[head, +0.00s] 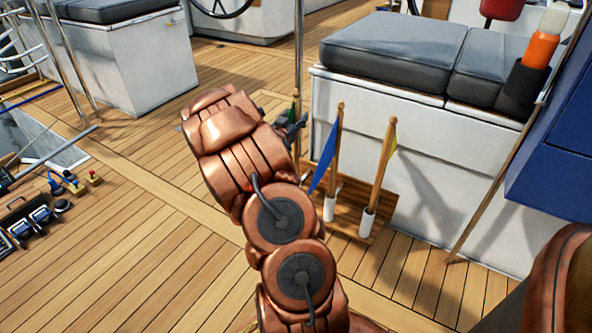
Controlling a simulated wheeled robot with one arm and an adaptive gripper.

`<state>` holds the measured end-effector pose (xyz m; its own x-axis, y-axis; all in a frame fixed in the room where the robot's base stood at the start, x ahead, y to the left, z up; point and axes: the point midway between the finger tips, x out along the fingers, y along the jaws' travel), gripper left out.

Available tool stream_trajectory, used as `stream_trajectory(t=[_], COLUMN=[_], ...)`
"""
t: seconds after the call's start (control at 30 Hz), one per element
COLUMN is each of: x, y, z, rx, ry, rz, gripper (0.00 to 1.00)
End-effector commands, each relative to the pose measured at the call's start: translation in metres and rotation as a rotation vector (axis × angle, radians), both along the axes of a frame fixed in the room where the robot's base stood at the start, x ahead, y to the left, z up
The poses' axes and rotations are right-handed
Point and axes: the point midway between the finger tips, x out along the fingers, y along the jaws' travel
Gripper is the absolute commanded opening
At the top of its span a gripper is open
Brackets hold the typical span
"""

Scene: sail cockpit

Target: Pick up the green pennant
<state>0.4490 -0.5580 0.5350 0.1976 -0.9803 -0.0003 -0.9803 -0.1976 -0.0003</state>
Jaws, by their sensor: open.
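Pennants on wooden sticks stand in a wooden rack (350,226) on the deck, against the white bench. A dark green pennant (293,112) shows only in a small part, at the left; my arm and gripper hide the rest. A blue pennant (325,163) stands upright in a white socket in the middle. My gripper (291,130) is open beside the dark green pennant, mostly hidden behind my copper arm. I cannot tell whether it touches the stick.
The white bench with grey cushions (390,48) rises right behind the rack. An orange bottle (541,48) sits in a dark holder at its right. A blue box (555,140) is at the right edge. Winch parts (40,215) lie at the left. The left deck is mostly clear.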

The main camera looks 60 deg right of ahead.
Motion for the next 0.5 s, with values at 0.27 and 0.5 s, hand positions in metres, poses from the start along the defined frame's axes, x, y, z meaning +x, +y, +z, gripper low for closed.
stream_trajectory(t=[0.27,0.5], x=[0.002,0.0021], y=[-0.0091,-0.0088], z=[0.0003,0.0003], rx=[-0.001,0.0], ry=[0.001,0.0], rz=[0.001,0.001], gripper=[0.54,0.44])
